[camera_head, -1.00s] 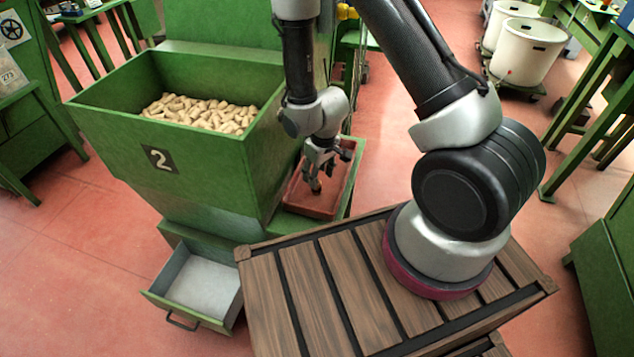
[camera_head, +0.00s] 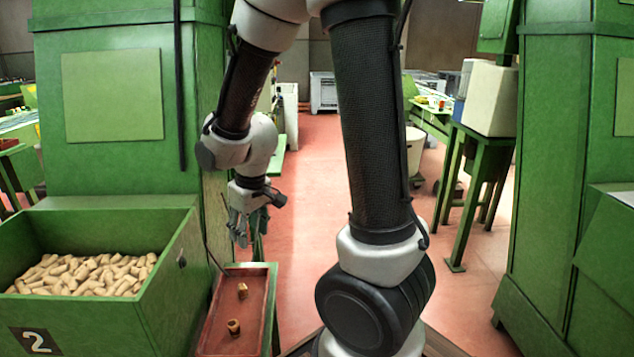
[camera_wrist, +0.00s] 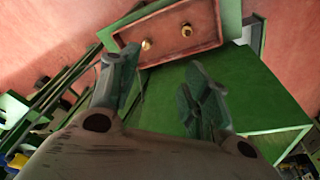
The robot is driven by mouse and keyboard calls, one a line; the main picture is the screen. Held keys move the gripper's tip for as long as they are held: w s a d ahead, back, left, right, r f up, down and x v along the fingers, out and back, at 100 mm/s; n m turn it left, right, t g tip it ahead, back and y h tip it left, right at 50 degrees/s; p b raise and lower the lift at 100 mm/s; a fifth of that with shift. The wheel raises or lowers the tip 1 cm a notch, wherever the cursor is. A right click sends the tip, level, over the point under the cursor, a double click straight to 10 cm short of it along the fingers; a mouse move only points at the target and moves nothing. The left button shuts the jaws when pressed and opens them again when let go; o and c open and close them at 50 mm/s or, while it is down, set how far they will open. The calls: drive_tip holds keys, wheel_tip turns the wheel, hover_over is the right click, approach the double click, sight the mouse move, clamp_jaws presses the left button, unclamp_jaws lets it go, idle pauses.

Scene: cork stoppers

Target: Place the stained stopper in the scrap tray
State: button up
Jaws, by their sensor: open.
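The scrap tray (camera_head: 256,300) is a shallow red-brown tray beside the green stopper bin. Two cork stoppers lie in it, a nearer one (camera_head: 233,327) with a dark end and a farther one (camera_head: 242,290). In the wrist view the tray (camera_wrist: 172,57) shows beyond my fingers, with one stopper at left (camera_wrist: 146,44) and one at right (camera_wrist: 187,30). I cannot tell for sure which is stained. My gripper (camera_head: 248,236) is open and empty, above and behind the tray's far end. Its spread fingers show in the wrist view (camera_wrist: 160,88).
A green bin (camera_head: 165,275) marked 2 holds many cork stoppers (camera_head: 85,273) left of the tray. A tall green machine (camera_head: 120,110) stands behind it. Another green cabinet (camera_head: 560,150) is at right. Open red floor (camera_head: 315,190) lies between them.

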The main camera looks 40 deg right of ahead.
drive_tip(key=s+d+r+m, duration=0.1)
drive_tip(key=s+d+r, duration=0.2)
drive_tip(key=s+r, duration=0.5)
drive_tip(key=s+d+r+m+t, duration=0.1)
drive_tip(key=s+d+r, duration=0.3)
drive_tip(key=s+r, duration=0.5)
drive_tip(key=shift+s+d+m+t, duration=0.15)
drive_tip(key=shift+d+m+t, duration=0.15)
drive_tip(key=shift+m, duration=0.2)
